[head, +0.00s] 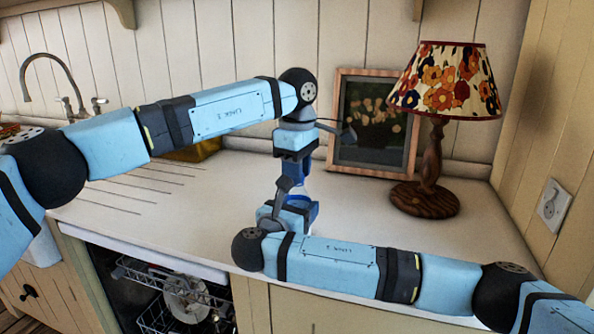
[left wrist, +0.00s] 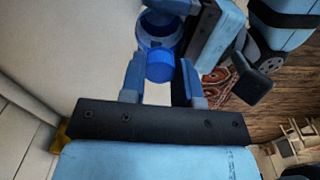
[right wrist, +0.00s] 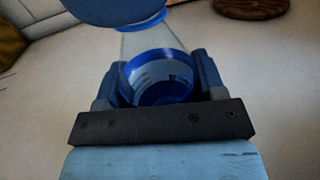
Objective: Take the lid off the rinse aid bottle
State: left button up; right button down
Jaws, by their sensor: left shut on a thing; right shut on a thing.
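The rinse aid bottle (head: 303,188) stands upright near the middle of the counter, mostly hidden by my arms. Its clear body and blue band (right wrist: 158,58) show in the right wrist view. My right gripper (head: 301,208) is shut around its lower body, one finger on each side. My left gripper (head: 296,165) comes down from above and is shut on the round blue lid (left wrist: 160,67), which sits between its fingertips in the left wrist view. The lid is at the bottle's top; I cannot tell whether they still touch.
A lamp (head: 428,185) with a flowered shade and a framed picture (head: 372,125) stand behind to the right. A sink tap (head: 55,80) is at the far left. An open dishwasher (head: 165,300) lies below the counter's front edge.

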pick_arm(q)
jog(key=n, duration=1)
jog(key=shift+n, duration=0.4)
jog(key=n, duration=0.8)
jog(key=shift+n, duration=0.4)
jog(key=n, duration=0.8)
jog(key=shift+r, duration=0.1)
jog(key=n, duration=0.4)
jog(key=shift+n, duration=0.4)
jog(key=n, duration=0.5)
jog(key=shift+n, duration=0.4)
